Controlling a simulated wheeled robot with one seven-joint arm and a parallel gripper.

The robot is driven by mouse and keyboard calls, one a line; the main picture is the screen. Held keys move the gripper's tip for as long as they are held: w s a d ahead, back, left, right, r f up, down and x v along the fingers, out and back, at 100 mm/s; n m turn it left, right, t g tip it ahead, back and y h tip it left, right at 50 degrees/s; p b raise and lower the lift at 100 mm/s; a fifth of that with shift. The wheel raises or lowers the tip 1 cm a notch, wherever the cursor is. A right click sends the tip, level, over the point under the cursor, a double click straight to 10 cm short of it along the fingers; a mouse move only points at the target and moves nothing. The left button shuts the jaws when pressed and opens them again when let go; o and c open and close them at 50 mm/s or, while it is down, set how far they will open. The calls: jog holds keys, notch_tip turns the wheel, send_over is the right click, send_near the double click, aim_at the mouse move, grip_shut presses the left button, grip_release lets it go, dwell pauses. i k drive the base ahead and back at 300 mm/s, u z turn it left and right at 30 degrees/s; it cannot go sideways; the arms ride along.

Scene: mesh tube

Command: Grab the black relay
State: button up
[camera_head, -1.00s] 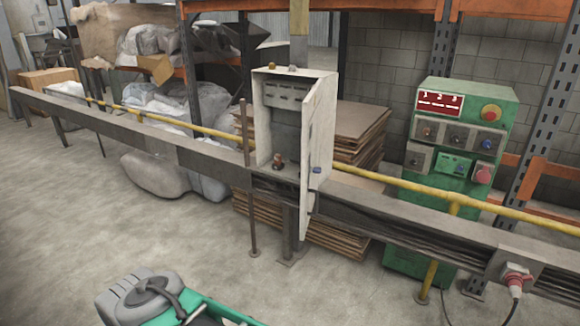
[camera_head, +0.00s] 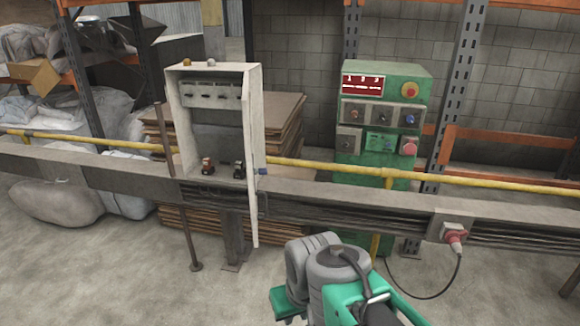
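A small dark relay (camera_head: 238,170), which looks black, stands on the floor of an open grey-white electrical cabinet (camera_head: 218,68), at its right side close to the open door. A second small relay (camera_head: 207,166), reddish-brown and dark, stands to its left. My green and grey arm shows at the bottom centre, well in front of and to the right of the cabinet. My gripper cannot be made out in this view, and nothing touches the relays.
The cabinet's door (camera_head: 251,150) hangs open at its right, sticking out forward. A grey cable trough (camera_head: 330,200) and a yellow pipe (camera_head: 320,166) run across the front. A green control box (camera_head: 385,125) and a red plug (camera_head: 456,238) are to the right. The floor in front is clear.

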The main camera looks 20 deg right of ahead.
aim_at(238, 165)
jog(key=u, duration=0.15)
jog(key=i, duration=0.3)
jog(key=u, duration=0.8)
jog(key=i, duration=1)
jog(key=u, duration=0.4)
jog(key=i, duration=0.9)
jog(key=z, duration=0.95)
jog(key=i, duration=0.85)
jog(key=z, duration=0.9)
jog(key=i, duration=0.6)
